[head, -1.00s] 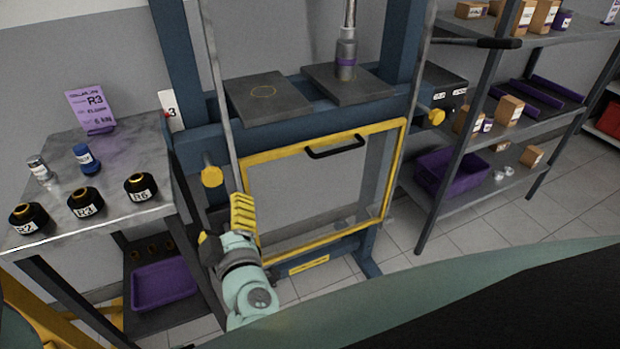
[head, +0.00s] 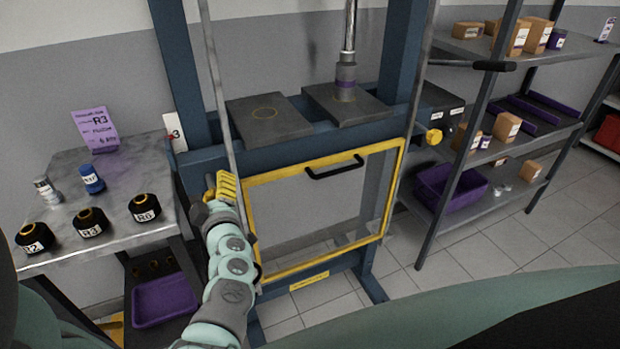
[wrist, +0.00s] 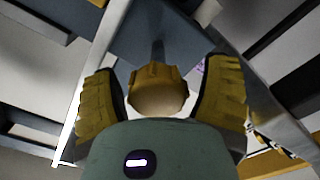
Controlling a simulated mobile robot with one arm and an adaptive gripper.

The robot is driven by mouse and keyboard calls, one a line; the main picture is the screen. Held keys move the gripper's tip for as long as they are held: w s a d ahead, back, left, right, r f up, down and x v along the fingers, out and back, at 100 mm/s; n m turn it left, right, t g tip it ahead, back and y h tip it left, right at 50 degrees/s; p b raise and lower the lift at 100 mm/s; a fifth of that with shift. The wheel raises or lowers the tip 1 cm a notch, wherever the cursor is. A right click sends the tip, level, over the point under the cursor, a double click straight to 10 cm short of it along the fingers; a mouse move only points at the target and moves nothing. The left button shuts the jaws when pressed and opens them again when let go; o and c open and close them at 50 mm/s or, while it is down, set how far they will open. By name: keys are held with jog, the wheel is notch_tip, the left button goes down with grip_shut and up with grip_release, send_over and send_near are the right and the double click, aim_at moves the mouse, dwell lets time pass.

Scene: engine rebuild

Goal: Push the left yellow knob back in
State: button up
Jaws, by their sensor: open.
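The left yellow knob (wrist: 157,92) shows in the wrist view on a thin dark stem, which runs to a blue press post. It sits between the two yellow fingers of my gripper (wrist: 162,84), with a gap on each side. My gripper is open around it and not closed on it. In the head view my gripper (head: 224,184) is at the left post, left of the yellow-framed guard (head: 318,212), and mostly hides the left knob. The right yellow knob (head: 433,137) sticks out at the right post.
A grey bench (head: 150,225) with black R-labelled parts and two small bottles stands at the left. A purple bin (head: 163,300) is below it. Shelves (head: 470,213) with boxes stand at the right.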

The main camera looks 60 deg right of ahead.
jog(key=shift+d, duration=0.15)
jog(key=shift+r, duration=0.1)
grip_shut()
dwell(0.6)
